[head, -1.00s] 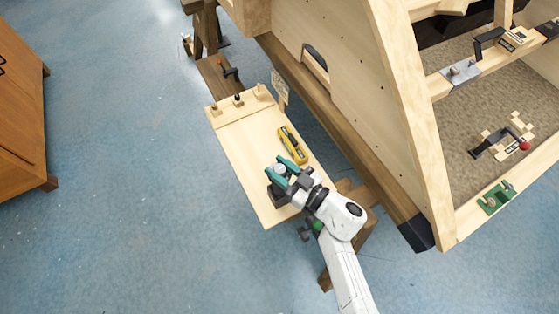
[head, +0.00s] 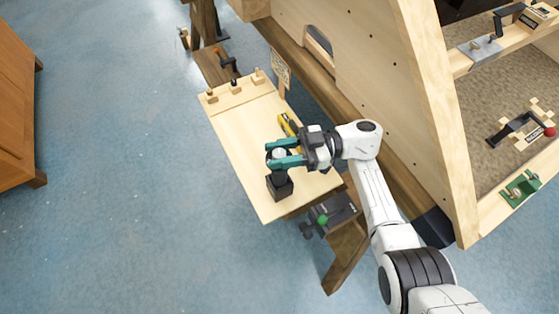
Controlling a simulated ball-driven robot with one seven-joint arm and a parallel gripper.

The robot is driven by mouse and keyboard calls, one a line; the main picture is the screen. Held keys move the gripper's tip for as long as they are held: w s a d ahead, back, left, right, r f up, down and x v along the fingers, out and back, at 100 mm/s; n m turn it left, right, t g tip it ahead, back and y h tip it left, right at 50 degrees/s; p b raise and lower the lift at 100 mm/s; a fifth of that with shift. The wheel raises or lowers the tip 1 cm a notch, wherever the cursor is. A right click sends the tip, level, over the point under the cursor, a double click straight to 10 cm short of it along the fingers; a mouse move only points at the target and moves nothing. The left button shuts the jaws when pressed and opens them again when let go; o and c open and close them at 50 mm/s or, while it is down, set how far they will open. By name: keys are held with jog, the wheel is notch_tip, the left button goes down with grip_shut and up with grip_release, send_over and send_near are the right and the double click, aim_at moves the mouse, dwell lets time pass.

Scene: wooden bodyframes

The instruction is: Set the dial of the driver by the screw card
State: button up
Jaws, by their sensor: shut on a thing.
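The driver (head: 279,187) stands on the pale wooden board, with a dark block-like lower part and a pale round top. My gripper (head: 278,153) reaches in from the right, with its teal fingers shut on the round top, one on each side. The fingers hide part of the top, and I cannot read any dial marks. The screw card (head: 281,68) stands upright at the board's far right corner. Its print is too small to read.
The board (head: 240,135) is bare at left. A yellow tool (head: 286,124) lies behind my gripper, partly hidden. Several small pegs line the board's far edge. The large wooden frame (head: 380,100) rises close on the right. A dark clamp with a green knob (head: 322,219) sits at the near edge.

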jog(key=shift+f+n+g+h+b, duration=0.15)
jog(key=shift+n+g+h+b, duration=1.15)
jog(key=shift+g+b, duration=0.95)
jog(key=shift+n+b, duration=0.3)
jog(key=shift+b, duration=0.1)
jog(key=shift+r+n+g, duration=0.25)
jog(key=shift+r+n, duration=0.05)
jog(key=o, duration=0.9)
jog(key=shift+b, duration=0.3)
jog(key=shift+o, duration=0.2)
jog(key=shift+f, duration=0.1)
